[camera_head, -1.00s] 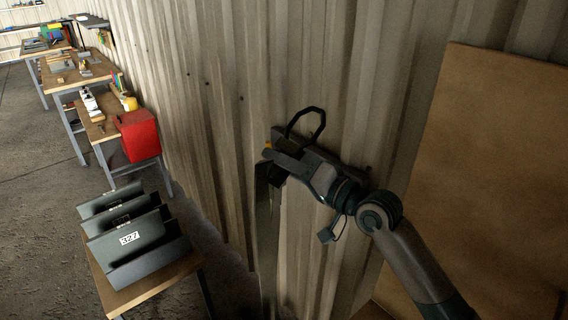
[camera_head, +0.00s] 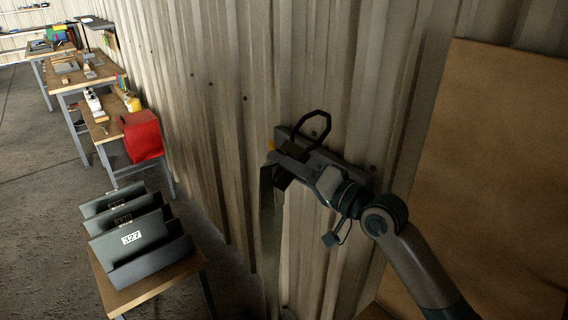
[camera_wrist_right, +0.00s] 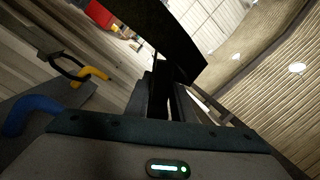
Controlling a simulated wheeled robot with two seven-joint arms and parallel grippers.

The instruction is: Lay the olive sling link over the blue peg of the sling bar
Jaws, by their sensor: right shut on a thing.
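My right gripper (camera_head: 277,174) is by the corrugated wall, in front of the sling bar (camera_head: 360,178). In the right wrist view its fingers (camera_wrist_right: 160,92) are shut on a dark flat piece (camera_wrist_right: 165,35). The blue peg (camera_wrist_right: 32,113) is at lower left in the wrist view, apart from the held piece. A yellow peg (camera_wrist_right: 93,75) is farther along the bar. A dark loop (camera_wrist_right: 66,66) is beside it. The gripper hides the blue peg in the head view. My left gripper is out of view.
A small table (camera_head: 150,290) with dark grey angled holders (camera_head: 135,240) stands at lower left. A red box (camera_head: 142,136) and workbenches line the wall behind it. A large brown panel (camera_head: 500,180) is at right. Open floor lies at the left.

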